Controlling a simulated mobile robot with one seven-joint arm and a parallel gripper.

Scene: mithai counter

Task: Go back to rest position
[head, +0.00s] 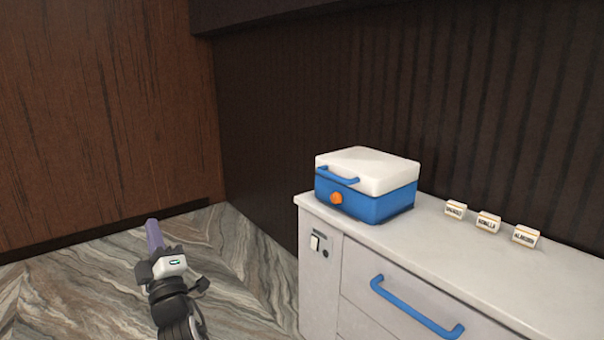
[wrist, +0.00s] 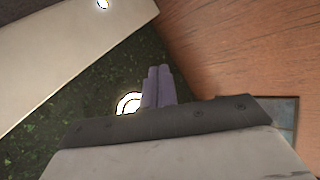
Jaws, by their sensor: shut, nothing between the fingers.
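My gripper (head: 153,226) shows at the lower left of the head view, raised over the marble-patterned floor and clear of the counter. Its two purple fingers are together with nothing between them. The fingers also show in the wrist view (wrist: 159,86), side by side and touching.
A white counter (head: 320,250) with a blue drawer handle (head: 416,308) stands at the right. On it are a blue box with a white lid (head: 365,200) and three small labelled blocks (head: 488,222). Dark panelling and a brown wooden wall (head: 100,120) stand behind. Floor (head: 240,265) between gripper and counter is free.

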